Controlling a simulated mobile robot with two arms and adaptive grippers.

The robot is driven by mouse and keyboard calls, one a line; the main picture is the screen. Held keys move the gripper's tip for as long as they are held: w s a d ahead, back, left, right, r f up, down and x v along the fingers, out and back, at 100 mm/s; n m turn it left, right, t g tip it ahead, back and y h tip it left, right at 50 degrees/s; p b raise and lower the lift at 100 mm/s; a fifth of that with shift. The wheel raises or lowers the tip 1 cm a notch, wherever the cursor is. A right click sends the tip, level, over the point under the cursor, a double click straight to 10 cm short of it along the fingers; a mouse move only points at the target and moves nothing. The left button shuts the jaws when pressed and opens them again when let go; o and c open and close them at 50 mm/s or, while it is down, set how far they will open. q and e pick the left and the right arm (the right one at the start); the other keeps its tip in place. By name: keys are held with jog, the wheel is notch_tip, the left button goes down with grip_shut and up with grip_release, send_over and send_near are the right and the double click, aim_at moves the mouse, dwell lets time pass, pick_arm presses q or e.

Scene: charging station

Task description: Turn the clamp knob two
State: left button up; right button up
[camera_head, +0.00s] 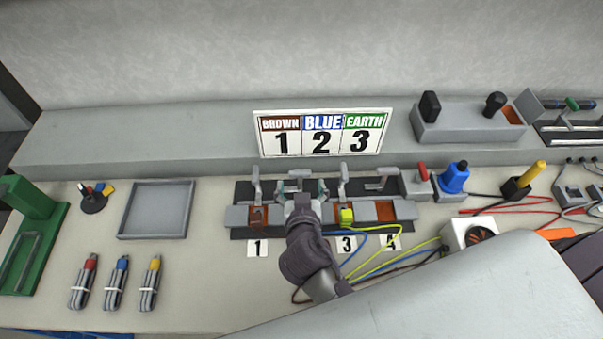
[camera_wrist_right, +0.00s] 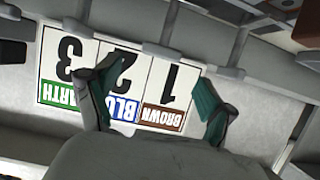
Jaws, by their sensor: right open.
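The grey clamp block (camera_head: 236,217) holds a row of clamps with upright grey knobs or levers, above labels 1, 3 and 4. The clamp one lever (camera_head: 256,183) and clamp three lever (camera_head: 343,181) stand clear on either side of my right gripper (camera_head: 302,187). My right gripper is over the second clamp place and hides most of it and its label. In the right wrist view its teal fingers (camera_wrist_right: 158,98) are spread apart, with the sign seen between them. Whether they touch knob two cannot be told. My left gripper is not in view.
A sign (camera_head: 322,133) reading brown 1, blue 2, earth 3 stands behind the clamps. A yellow-green piece (camera_head: 346,215) sits at clamp three, with loose wires (camera_head: 385,250) to the right. An empty grey tray (camera_head: 157,209) and bundled cables (camera_head: 117,284) lie left.

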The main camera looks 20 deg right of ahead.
aim_at(300, 173)
jog(key=x, duration=0.4)
jog(key=shift+w+f+b, duration=0.15)
jog(key=shift+w+b, duration=0.05)
jog(key=shift+b, duration=0.2)
jog(key=shift+w+d+f, duration=0.2)
jog(key=shift+w, duration=0.25)
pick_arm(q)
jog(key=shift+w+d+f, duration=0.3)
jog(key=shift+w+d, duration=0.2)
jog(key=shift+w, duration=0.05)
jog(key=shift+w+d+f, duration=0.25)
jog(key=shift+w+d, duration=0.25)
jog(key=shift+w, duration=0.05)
pick_arm(e)
jog(key=shift+c, duration=0.6)
jog(key=c, duration=1)
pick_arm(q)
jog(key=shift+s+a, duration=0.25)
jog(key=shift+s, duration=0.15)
pick_arm(e)
jog(key=shift+c, duration=0.2)
